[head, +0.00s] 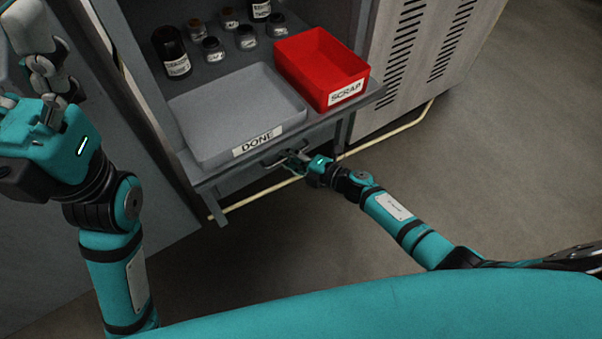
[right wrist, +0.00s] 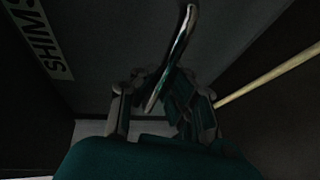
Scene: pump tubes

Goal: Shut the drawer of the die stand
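The die stand (head: 190,177) is a grey stand with a shelf, at the top middle of the head view. Its drawer front lies below the shelf edge, mostly hidden from above; I cannot tell how far out it is. In the right wrist view the drawer front (right wrist: 105,35) is dark, with a SHIMS label. A curved metal handle (right wrist: 181,38) runs between the fingers of my right gripper (right wrist: 163,88), which look closed in on it. In the head view the right gripper (head: 292,160) is at the handle. My left gripper (head: 42,75) is raised at far left, away from the stand.
A grey DONE tray (head: 290,105) and a red SCRAP bin (head: 318,58) stand on the shelf, with several dark bottles and jars (head: 172,50) behind. A vented cabinet (head: 408,60) is at right. A yellow line (head: 390,132) crosses the floor, which is clear at right.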

